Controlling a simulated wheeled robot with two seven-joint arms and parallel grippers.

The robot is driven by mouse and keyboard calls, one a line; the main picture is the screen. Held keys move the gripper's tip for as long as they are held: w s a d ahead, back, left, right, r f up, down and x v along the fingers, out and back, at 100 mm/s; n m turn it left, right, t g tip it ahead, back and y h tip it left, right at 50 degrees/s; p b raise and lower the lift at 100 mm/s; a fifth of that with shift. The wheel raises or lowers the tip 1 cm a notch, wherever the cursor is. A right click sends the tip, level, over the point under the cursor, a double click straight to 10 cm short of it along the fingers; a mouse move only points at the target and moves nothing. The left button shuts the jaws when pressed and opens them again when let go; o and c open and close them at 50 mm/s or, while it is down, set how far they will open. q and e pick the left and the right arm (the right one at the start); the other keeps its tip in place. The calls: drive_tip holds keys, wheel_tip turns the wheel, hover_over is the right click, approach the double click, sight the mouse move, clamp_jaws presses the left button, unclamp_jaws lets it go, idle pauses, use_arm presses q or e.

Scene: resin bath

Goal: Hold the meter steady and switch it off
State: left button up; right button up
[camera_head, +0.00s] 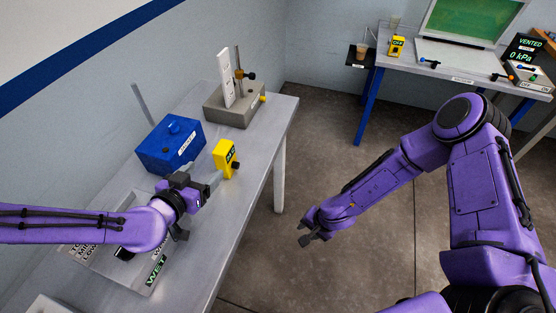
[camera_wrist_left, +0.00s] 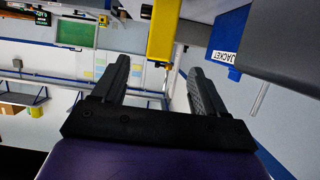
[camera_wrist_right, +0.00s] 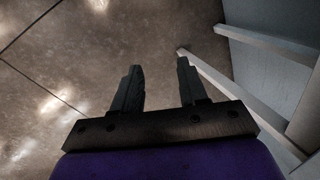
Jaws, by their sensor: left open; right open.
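A yellow meter (camera_head: 222,153) with a small dark display stands near the right edge of the left table, in front of the blue box. It also shows in the left wrist view (camera_wrist_left: 163,32), at the top between the lines of the two fingers. My left gripper (camera_head: 212,184) is open and close to the meter on its near side. In the left wrist view the open fingers (camera_wrist_left: 157,68) point at it, with no clear grip on it. My right gripper (camera_head: 312,236) is open and empty over the floor. The meter's switch cannot be made out.
A blue box (camera_head: 170,146) labelled JACKET and a grey stand (camera_head: 233,106) with an upright rod are on the left table (camera_head: 273,112). A tray marked WET lies under my left arm. A second yellow device (camera_head: 396,46) reading OFF is on the far table. Floor between tables is clear.

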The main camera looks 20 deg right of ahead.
sight(224, 153)
use_arm(q)
drive_tip(key=x, duration=1.1)
drive_tip(key=shift+w+d+f, duration=0.1)
drive_tip(key=shift+w+d, duration=0.1)
drive_tip(key=shift+w, duration=0.1)
drive_tip(key=c, duration=1.2)
use_arm(e)
drive_tip(key=w+a+r+n+t+y, duration=0.1)
drive_tip(key=w+a+r+n+y, duration=0.2)
drive_tip(key=r, duration=0.7)
drive_tip(key=w+a+r+n+t+y, duration=0.1)
drive_tip(key=w+a+r+n+y, duration=0.2)
drive_tip(key=w+r+n+y, duration=0.5)
wheel_tip(224, 153, up, 2)
drive_tip(key=shift+w+y, duration=0.7)
drive_tip(key=shift+w, duration=0.4)
use_arm(q)
drive_tip(key=shift+o, duration=0.2)
use_arm(e)
clamp_jaws()
